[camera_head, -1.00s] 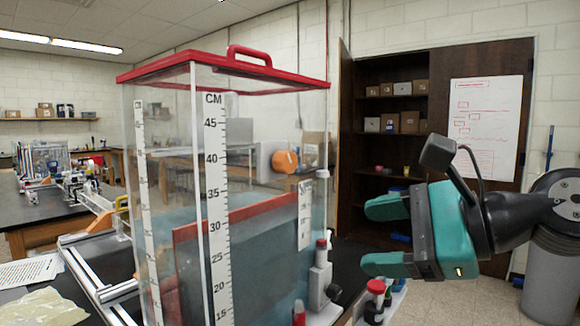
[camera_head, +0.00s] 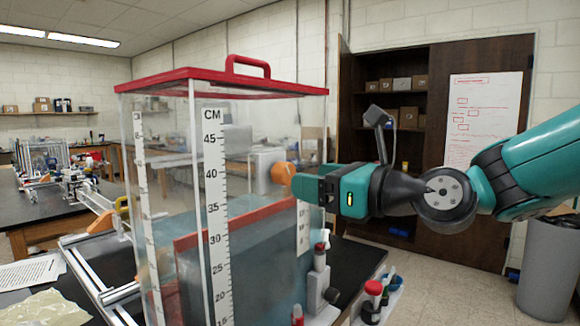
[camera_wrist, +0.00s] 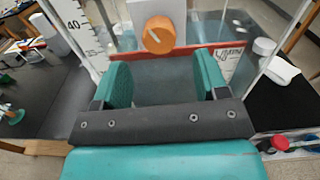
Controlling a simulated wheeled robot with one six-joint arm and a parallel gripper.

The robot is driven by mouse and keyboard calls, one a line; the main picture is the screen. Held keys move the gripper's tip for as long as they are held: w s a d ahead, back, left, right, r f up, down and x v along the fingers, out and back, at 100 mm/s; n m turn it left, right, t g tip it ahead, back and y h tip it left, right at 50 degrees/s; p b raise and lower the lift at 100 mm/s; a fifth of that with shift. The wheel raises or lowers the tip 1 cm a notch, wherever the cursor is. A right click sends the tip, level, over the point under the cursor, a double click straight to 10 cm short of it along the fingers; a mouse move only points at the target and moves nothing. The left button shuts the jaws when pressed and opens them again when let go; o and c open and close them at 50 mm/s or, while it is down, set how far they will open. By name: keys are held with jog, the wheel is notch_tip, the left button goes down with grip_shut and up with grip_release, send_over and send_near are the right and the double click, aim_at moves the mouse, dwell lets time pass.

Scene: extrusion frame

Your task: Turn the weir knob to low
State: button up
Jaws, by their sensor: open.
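The orange weir knob (camera_head: 283,172) is on the right side of the clear tank, with a grey block behind it. In the wrist view the round knob (camera_wrist: 158,35) faces me and has a short pale mark, too small to read as a setting. My gripper (camera_head: 304,186) is beside the knob, its fingers pointing left at it. In the wrist view my gripper (camera_wrist: 164,72) is open and empty, and the knob lies beyond the gap between the fingertips. Contact with the knob cannot be told from the head view.
The clear tank has a red lid (camera_head: 220,80), a centimetre scale (camera_head: 215,190) and a red-edged panel inside. A white label (camera_head: 303,228) is below the knob. Red-capped bottles (camera_head: 372,297) stand at lower right. A dark cabinet (camera_head: 440,65) is behind my arm.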

aim_at(283, 174)
jog(key=p+x, duration=0.1)
jog(key=x, duration=0.4)
jog(key=shift+w+a, duration=0.2)
jog(key=shift+a, duration=0.05)
jog(key=c, duration=0.9)
